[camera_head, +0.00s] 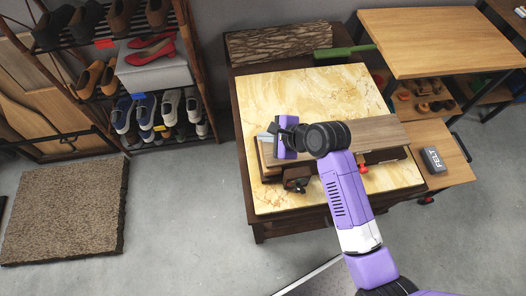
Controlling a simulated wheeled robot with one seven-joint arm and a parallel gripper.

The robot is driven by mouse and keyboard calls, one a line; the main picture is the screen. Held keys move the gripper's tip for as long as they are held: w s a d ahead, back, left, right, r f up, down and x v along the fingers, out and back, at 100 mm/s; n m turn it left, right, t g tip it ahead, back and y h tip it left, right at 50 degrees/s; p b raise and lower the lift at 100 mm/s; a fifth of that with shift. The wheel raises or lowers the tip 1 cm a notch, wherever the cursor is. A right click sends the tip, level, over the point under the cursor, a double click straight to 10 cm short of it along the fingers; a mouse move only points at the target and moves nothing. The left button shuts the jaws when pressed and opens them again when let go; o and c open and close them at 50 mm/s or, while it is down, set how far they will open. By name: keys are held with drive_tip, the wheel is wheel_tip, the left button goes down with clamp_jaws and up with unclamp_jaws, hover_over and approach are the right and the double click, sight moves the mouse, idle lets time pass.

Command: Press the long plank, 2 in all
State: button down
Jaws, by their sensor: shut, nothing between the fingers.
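The long plank (380,134) is a flat grey-brown board. It lies across the pale marble-patterned top of a wooden table (325,85), raised a little on darker wooden pieces. My gripper (279,138) is shut and empty, over the plank's left end. My purple arm crosses the middle of the plank and hides part of it. I cannot tell whether the fingers touch the plank.
A bark-textured slab (275,42) and a green object (345,51) lie at the table's back. A small dark clamp-like object (297,180) sits in front of the plank. A wooden workbench (440,40) stands right, a shoe rack (150,75) left.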

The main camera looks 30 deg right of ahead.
sight(265, 150)
wheel_tip(265, 150, down, 2)
drive_tip(key=shift+f+b, duration=0.25)
drive_tip(key=shift+b, duration=0.8)
drive_tip(key=shift+d+f, duration=0.1)
drive_tip(key=shift+f, duration=0.9)
drive_tip(key=shift+f, duration=0.65)
idle(0.7)
